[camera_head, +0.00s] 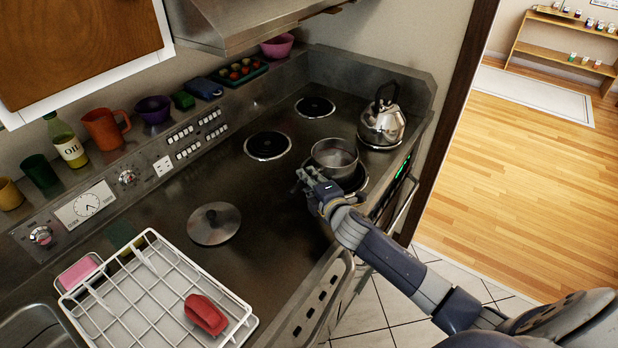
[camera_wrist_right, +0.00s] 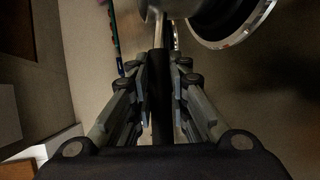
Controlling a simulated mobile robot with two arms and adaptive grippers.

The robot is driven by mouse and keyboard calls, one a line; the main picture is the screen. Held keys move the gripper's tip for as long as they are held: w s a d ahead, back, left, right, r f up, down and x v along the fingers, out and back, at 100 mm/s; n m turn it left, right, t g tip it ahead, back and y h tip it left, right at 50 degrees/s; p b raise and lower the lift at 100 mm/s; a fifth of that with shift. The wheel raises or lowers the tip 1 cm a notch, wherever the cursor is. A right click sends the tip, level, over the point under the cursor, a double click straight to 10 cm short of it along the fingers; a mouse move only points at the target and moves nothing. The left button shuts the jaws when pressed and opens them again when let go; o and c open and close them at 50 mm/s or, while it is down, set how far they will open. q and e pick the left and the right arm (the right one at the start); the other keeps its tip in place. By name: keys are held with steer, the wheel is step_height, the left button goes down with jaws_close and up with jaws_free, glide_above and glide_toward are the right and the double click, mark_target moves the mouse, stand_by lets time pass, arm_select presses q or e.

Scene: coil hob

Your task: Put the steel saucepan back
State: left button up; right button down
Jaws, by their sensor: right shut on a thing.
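The steel saucepan (camera_head: 335,155) is at the front right coil burner (camera_head: 354,181), covering its back left part in the head view. I cannot tell whether its base touches the hob. My right gripper (camera_head: 308,180) is shut on the saucepan's handle, at the pan's near left side. In the right wrist view the dark handle (camera_wrist_right: 162,100) runs between the fingers, with part of the pan at the top edge. A round steel lid (camera_head: 214,223) lies on the bare steel top to the left. My left gripper is not in view.
A steel kettle (camera_head: 381,124) stands just behind and right of the pan. Two burners, one at middle left (camera_head: 268,146) and one at the back (camera_head: 315,107), are empty. A white dish rack (camera_head: 150,300) with a red item (camera_head: 205,314) stands at the front left.

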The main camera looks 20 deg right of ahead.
steer(key=shift+r, duration=0.1)
steer(key=c, duration=1.5)
jaws_free()
steer(key=shift+f, duration=0.2)
steer(key=shift+c, duration=0.2)
steer(key=shift+r, duration=0.15)
steer(key=shift+s, duration=0.25)
steer(key=b+v, duration=0.2)
steer(key=v, duration=0.9)
steer(key=shift+s, duration=0.3)
